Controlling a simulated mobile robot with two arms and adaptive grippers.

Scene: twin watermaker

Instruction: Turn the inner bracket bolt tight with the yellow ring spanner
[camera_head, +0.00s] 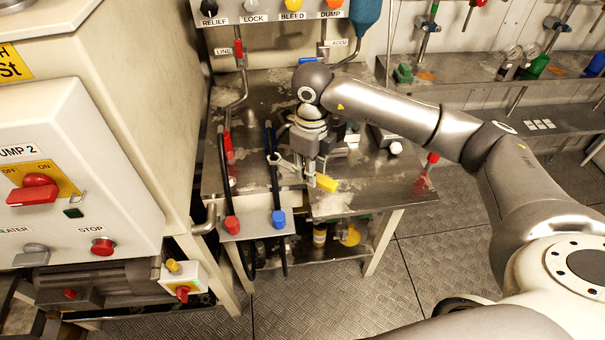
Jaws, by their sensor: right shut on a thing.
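My right gripper (311,174) comes in over the steel bench, pointing down, and is shut on the yellow ring spanner. A short yellow part of the spanner (327,183) shows just below and to the right of the fingertips, close above the front of the bench top. The rest of the spanner is hidden by the gripper or too small to make out. I cannot make out the bracket or its inner bolt; the gripper and wrist cover that part of the bench. My left gripper is out of view.
The steel bench (348,203) has red-capped (232,225) and blue-capped (278,218) hoses at its front left. A silver open-ended tool (252,160) is beside the blue one. The pump 2 cabinet (88,170) stands left. Valve knobs (292,6) are behind.

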